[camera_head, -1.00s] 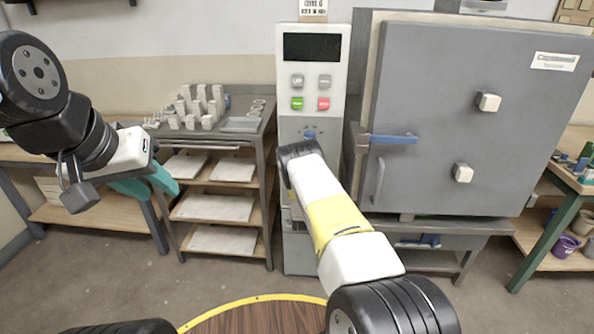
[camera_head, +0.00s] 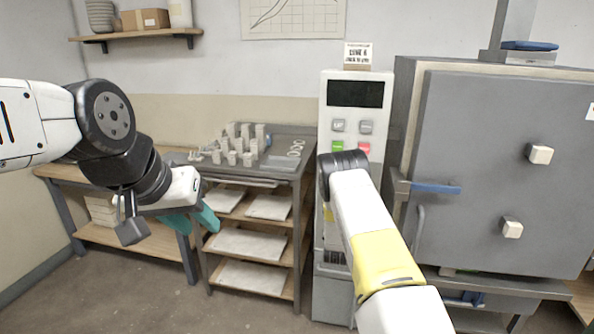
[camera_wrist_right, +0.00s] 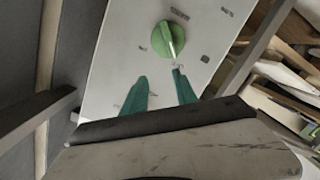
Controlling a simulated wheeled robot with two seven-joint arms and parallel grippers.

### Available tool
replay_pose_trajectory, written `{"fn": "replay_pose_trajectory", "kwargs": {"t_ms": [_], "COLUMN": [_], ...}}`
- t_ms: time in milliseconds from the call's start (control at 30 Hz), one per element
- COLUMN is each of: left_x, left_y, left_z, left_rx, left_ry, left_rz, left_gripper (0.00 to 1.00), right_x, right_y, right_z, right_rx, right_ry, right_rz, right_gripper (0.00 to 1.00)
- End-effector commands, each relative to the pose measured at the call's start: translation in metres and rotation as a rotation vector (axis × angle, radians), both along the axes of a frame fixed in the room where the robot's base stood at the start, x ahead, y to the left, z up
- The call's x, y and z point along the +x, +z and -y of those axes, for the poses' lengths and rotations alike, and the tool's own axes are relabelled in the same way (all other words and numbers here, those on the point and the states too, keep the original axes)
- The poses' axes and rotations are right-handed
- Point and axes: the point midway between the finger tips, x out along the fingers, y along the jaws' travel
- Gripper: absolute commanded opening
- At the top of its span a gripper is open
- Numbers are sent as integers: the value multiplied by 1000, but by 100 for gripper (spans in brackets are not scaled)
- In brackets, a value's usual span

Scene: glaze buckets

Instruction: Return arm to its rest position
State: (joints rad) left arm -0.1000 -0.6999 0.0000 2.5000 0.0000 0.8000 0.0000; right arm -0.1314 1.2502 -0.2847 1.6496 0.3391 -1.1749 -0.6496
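My left gripper (camera_head: 200,224) has teal fingers and hangs at the left of the head view, in front of the rack. Its fingers are apart with nothing seen between them. My right arm (camera_head: 385,255) reaches up from the bottom to the front of the kiln's control box (camera_head: 341,118). Its gripper is hidden behind the wrist in the head view. In the right wrist view my right gripper (camera_wrist_right: 160,74) is open and empty. Its teal fingertips point at a white panel, just below a green round knob (camera_wrist_right: 168,39), and appear clear of it.
A grey kiln (camera_head: 490,170) with a blue-handled latch stands right of the control box. A rack (camera_head: 298,225) with small pale pieces on top and shelves below stands left of it. A wall shelf (camera_head: 150,35) holds pots and a box. Bare floor shows at lower left.

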Motion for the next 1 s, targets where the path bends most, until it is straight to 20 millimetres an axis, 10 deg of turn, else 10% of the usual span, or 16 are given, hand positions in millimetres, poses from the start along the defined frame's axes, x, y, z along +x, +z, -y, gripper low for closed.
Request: {"fn": "replay_pose_trajectory", "kwargs": {"t_ms": [233, 467, 1000], "left_x": [0, 0, 0], "left_y": [0, 0, 0], "left_z": [0, 0, 0], "left_rx": [0, 0, 0], "left_ry": [0, 0, 0], "left_rz": [0, 0, 0], "left_gripper": [36, 36, 36], "right_x": [-1, -48, -287], "right_y": [113, 205, 344], "right_z": [-6, -27, -82], "right_rx": [276, 500, 792], "right_ry": [-1, 34, 122], "right_rz": [-114, -240, -581], "right_gripper": [35, 35, 35]}}
